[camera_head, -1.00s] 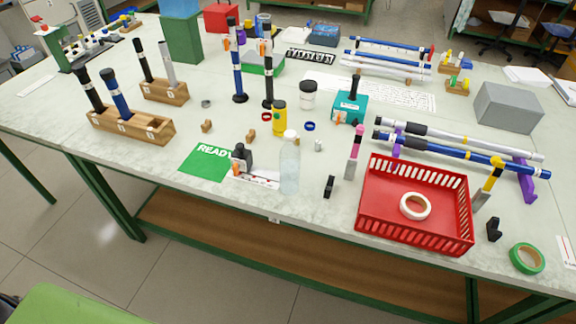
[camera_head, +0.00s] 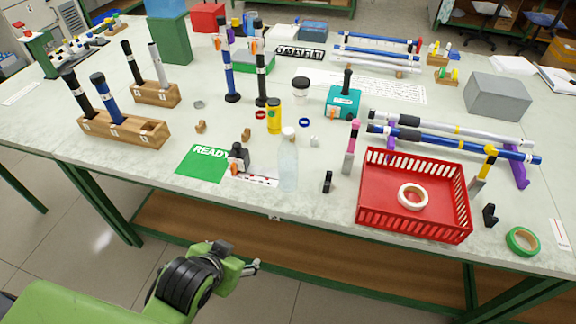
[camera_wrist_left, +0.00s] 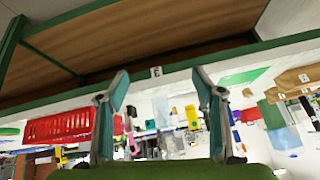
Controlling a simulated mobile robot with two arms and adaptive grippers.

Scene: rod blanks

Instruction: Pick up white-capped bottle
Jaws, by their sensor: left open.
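The white-capped bottle (camera_head: 288,165) is clear and stands upright near the table's front edge, right of the green READY mat (camera_head: 203,163). My left gripper (camera_head: 253,268) is in front of the table, below and left of the bottle in the head view, apart from it. In the left wrist view its two fingers (camera_wrist_left: 160,80) are spread with nothing between them. My right gripper does not show.
A black device (camera_head: 239,157) stands just left of the bottle, a yellow bottle (camera_head: 274,116) behind it. A small black part (camera_head: 327,182) and a red basket (camera_head: 366,210) are to its right. The table's front edge lies between my left gripper and the bottle.

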